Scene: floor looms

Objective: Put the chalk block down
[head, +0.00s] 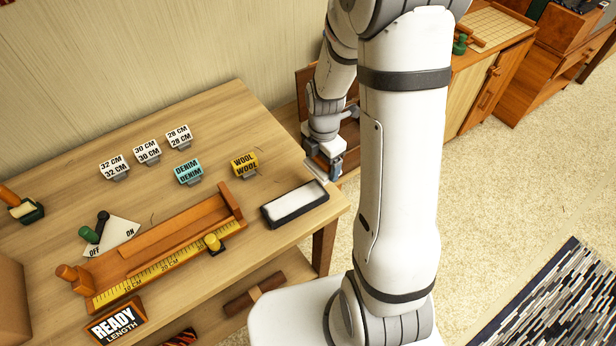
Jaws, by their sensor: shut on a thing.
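I cannot tell whether the block touches the table.
The table (215,110) carries a yellow-scaled wooden length gauge (165,262), a WOOL tag (244,164), a DENIM tag (188,172), several white centimetre tags, an OFF/ON switch plate (112,237) and a READY LENGTH sign (116,322). Bare wood lies between tags and tray.

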